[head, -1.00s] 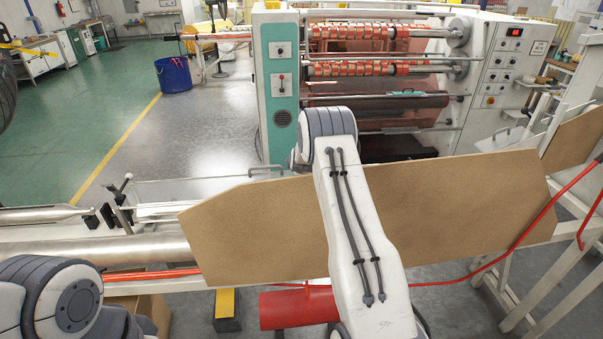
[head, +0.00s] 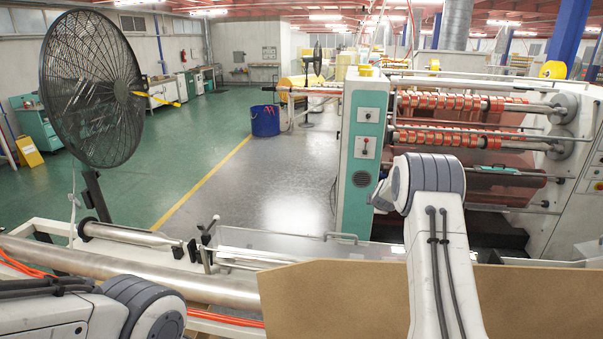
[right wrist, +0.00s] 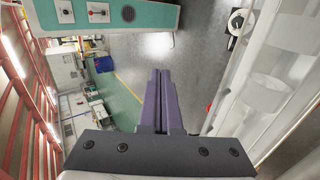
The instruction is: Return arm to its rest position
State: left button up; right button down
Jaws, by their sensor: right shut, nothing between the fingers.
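My right arm reaches up and forward in the head view, in front of the rewinding machine (head: 362,150). Its elbow is bent at the top. In the head view this gripper is hidden behind the arm. My left arm shows at the lower left of the head view, but its gripper is out of frame.
A metal roller (head: 140,270) runs along the left. A black fan (head: 92,88) and a blue bin (head: 265,121) stand beyond. Orange tape rolls (head: 450,103) sit on the machine's shafts. The green floor is clear.

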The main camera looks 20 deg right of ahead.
jog(key=s+a+y+b, duration=0.2)
jog(key=a+y+b, duration=0.15)
jog(key=a, duration=1.65)
jog(key=s+a+m+g+y+b, duration=0.1)
jog(key=s+a+g, duration=0.1)
jog(key=s+a, duration=0.45)
jog(key=s+a+m+g+y+b, duration=0.15)
jog(key=s+a, duration=0.25)
jog(key=a, duration=0.5)
jog(key=s+a+f+g+y+b, duration=0.1)
jog(key=s+a, duration=0.4)
jog(key=s, duration=0.4)
jog(key=s+a+f+g+b, duration=0.15)
jog(key=s+a, duration=0.25)
jog(key=s, duration=0.4)
jog(key=s+f+m+g+b, duration=0.1)
jog(key=s+f, duration=0.1)
jog(key=s, duration=0.8)
jog(key=s+d+f+m+g+h+b, duration=0.1)
jog(key=s+m+g+b, duration=0.1)
jog(key=s, duration=0.8)
jog(key=shift+d+f+g, duration=0.2)
jog(key=shift+f+g, duration=0.1)
jog(key=shift+f, duration=0.05)
